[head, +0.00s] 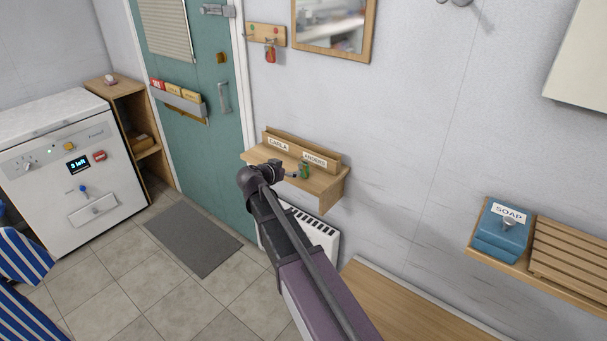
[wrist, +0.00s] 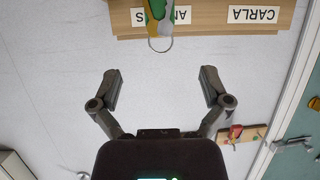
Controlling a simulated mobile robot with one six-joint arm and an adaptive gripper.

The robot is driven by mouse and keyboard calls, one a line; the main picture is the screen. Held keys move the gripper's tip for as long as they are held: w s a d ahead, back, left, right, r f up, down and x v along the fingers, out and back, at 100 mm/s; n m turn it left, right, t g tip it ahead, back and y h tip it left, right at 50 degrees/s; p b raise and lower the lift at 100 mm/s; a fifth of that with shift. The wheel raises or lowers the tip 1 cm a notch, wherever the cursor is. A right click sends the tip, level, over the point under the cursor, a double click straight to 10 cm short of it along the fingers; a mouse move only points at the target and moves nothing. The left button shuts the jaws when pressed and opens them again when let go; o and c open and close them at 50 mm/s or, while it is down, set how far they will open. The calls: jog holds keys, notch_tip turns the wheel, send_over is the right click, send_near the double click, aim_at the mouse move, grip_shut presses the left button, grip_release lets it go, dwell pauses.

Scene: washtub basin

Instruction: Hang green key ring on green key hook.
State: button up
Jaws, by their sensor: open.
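The green key ring (head: 304,170) is at the shelf's front, by the ANDERS label. In the wrist view, which is upside down, its green tag (wrist: 157,14) overlaps that label and its metal ring (wrist: 160,44) reaches toward my gripper. My gripper (head: 290,173) is open and empty, close beside the key ring in the head view; in the wrist view its spread fingers (wrist: 162,88) stand apart from the ring. The wooden key board (head: 258,34) is on the wall between door and mirror, with red keys (head: 270,55) hanging from it. Its hooks are too small to tell clearly.
The small wall shelf (head: 325,185) has a raised back and CARLA and ANDERS labels. A white radiator (head: 318,236) is below it. The mirror (head: 367,45) is above, and the green door (head: 215,150) is at left. Open wall lies between shelf and key board.

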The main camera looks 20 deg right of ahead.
aim_at(303, 166)
jog(key=shift+b+x, duration=0.75)
jog(key=shift+x, duration=1.85)
jog(key=shift+b+x, duration=1)
jog(key=shift+x, duration=1.6)
jog(key=shift+c, duration=0.2)
jog(key=c, duration=1.2)
